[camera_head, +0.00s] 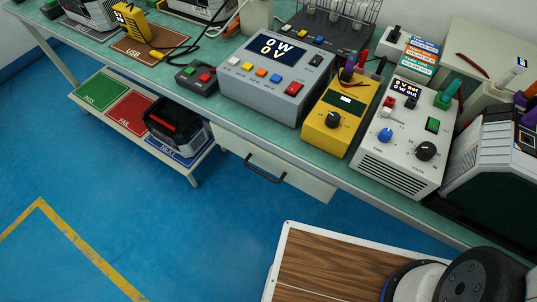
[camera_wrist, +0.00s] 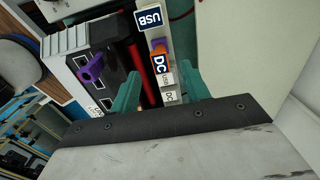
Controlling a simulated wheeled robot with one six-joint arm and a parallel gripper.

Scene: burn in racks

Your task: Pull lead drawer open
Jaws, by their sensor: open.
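The drawer (camera_head: 300,178) hangs under the workbench in the head view, with a dark bar handle (camera_head: 265,168) on its front. Its front looks flush under the bench, so it appears closed. My gripper (camera_wrist: 157,88) shows in the wrist view as two green fingers spread apart, with nothing seen held between them. The fingers point toward labelled USB and DC holders (camera_wrist: 159,63), not toward the drawer. The drawer does not show clearly in the wrist view. In the head view my gripper is out of the picture.
A grey power meter (camera_head: 276,75), a yellow tester (camera_head: 340,115) and a white supply unit (camera_head: 405,135) stand on the bench (camera_head: 225,121). A low shelf with green, red (camera_head: 130,113) and blue mats is left of the drawer. Blue floor (camera_head: 190,230) before the drawer is clear.

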